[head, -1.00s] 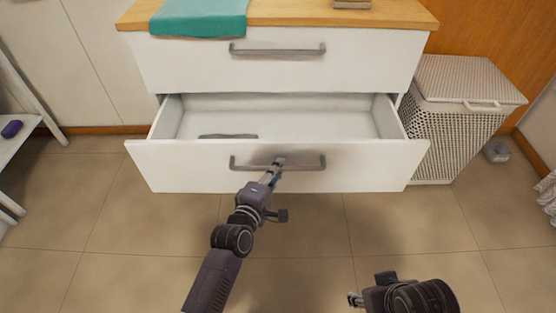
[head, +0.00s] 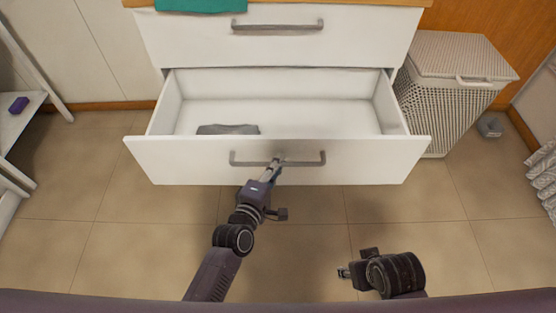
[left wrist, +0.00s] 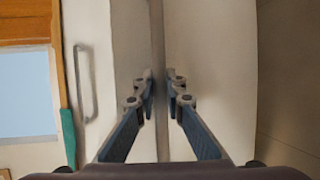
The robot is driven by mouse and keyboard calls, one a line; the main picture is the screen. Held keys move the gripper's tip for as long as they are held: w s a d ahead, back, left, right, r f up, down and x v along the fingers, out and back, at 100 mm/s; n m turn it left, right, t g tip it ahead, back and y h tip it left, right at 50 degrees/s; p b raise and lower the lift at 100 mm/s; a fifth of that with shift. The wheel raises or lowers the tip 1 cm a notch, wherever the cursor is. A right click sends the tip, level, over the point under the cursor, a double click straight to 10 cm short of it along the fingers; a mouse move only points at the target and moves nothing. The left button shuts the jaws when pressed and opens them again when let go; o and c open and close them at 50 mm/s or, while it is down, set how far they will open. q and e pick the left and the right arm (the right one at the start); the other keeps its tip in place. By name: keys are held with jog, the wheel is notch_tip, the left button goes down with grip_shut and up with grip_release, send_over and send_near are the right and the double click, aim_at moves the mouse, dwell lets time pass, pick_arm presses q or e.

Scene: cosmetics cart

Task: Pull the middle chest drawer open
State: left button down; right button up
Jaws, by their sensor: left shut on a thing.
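The middle chest drawer (head: 345,165) is white and stands pulled out from the chest, its inside showing. A grey folded item (head: 228,129) lies in its left part. My left gripper (head: 277,163) is shut on the drawer's grey bar handle (head: 305,160), right of the handle's left end. In the left wrist view the two fingers (left wrist: 160,88) close on either side of the handle bar (left wrist: 158,35). My right gripper (head: 343,272) hangs low at the right, apart from the drawer; its fingertips are too small to judge.
The closed top drawer (head: 185,42) is above, with a teal cloth (head: 200,5) on the wooden top. A wicker hamper (head: 445,95) stands close to the right. A white shelf (head: 22,125) with a purple item (head: 18,104) is at the left. The tiled floor (head: 130,230) in front is clear.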

pick_arm(q)
jog(key=c, duration=2)
grip_release()
jog(key=shift+o, duration=0.2)
jog(key=v, duration=1.2)
